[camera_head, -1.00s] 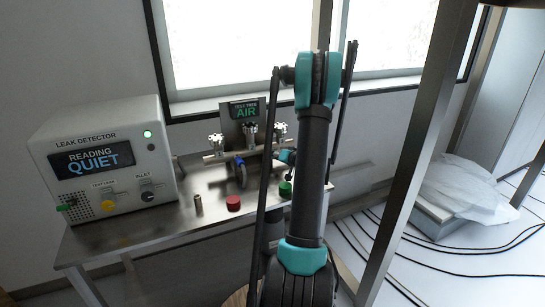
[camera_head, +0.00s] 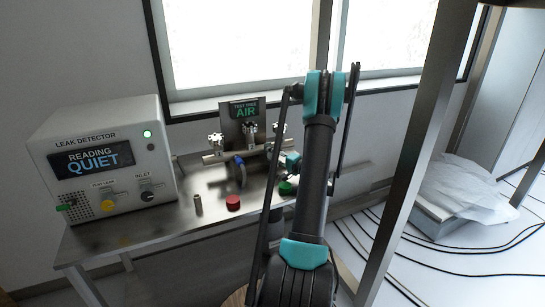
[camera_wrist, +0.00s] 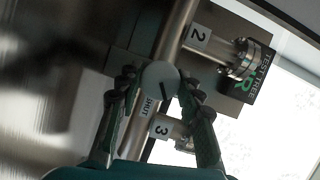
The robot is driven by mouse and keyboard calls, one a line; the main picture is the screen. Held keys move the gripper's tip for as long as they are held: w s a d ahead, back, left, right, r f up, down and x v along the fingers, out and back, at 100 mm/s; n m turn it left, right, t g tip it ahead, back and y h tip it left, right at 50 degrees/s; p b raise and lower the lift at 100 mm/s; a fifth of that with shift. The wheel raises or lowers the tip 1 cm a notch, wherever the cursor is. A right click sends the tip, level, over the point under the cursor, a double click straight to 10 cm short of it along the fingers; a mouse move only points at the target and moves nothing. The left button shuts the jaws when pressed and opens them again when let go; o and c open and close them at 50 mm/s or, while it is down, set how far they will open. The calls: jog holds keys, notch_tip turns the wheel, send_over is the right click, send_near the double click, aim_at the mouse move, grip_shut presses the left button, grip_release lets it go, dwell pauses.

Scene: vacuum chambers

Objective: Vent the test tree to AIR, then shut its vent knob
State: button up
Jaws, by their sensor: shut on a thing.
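The test tree is a metal pipe (camera_head: 218,157) with several valves on the bench; its sign (camera_head: 245,111) reads AIR in green. In the wrist view the sign (camera_wrist: 262,72) is partly cut off. A round pale knob (camera_wrist: 158,72) with a dark mark sits between the fingers of my gripper (camera_wrist: 158,82), which is shut on it. A SHUT label (camera_wrist: 148,106) is beside the knob. I cannot tell exactly where the mark points. Tags 2 (camera_wrist: 199,37) and 3 (camera_wrist: 163,129) flank it. In the head view my arm hides part of the tree's right end.
The leak detector (camera_head: 105,160) stands at the left, reading QUIET, with a green light. A small metal cylinder (camera_head: 198,205), a red cap (camera_head: 233,202) and a green cap (camera_head: 286,188) are on the bench. A steel post (camera_head: 415,150) rises right of my arm.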

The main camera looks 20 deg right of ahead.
jog(key=shift+m, duration=0.3)
dwell(0.4)
jog(key=o, duration=1.2)
jog(key=o, duration=0.4)
jog(key=r, duration=0.6)
jog(key=shift+w+d+r, duration=0.2)
jog(key=shift+w+r, duration=0.1)
jog(key=r, duration=0.2)
jog(key=s+r, duration=0.1)
jog(key=shift+a+y, duration=0.25)
jog(key=shift+y, duration=0.05)
jog(key=shift+c, duration=0.7)
jog(key=shift+w+a, duration=0.2)
jog(key=shift+c, duration=1.4)
jog(key=shift+d+r, duration=0.15)
